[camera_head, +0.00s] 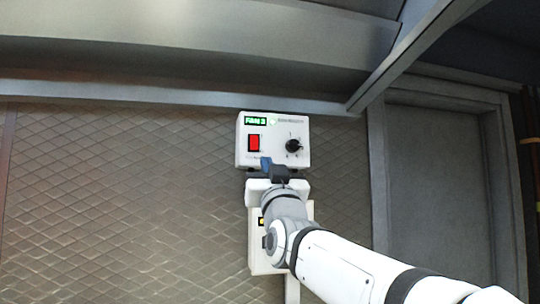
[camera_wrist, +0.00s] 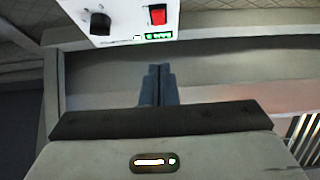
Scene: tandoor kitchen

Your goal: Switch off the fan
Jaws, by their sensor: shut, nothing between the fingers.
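The fan control box (camera_head: 273,160) is a white panel on the tiled wall in the head view. Its green display (camera_head: 255,121) reads what looks like "FAN 3". A red rocker switch (camera_head: 254,143) sits below the display, and a black knob (camera_head: 293,146) is at its right. In the wrist view the box (camera_wrist: 120,30) appears upside down at the top, with the red switch (camera_wrist: 158,16) and the knob (camera_wrist: 98,23). My gripper (camera_head: 266,162) is shut and empty, just below and slightly right of the red switch. Its blue-grey fingers (camera_wrist: 158,70) show together; contact with the box cannot be told.
A second white box (camera_head: 256,262) with a yellow part is on the wall below, partly hidden by my arm. A metal hood (camera_head: 200,30) overhangs above. A grey door-like panel (camera_head: 437,180) stands at the right. The tiled wall at the left is clear.

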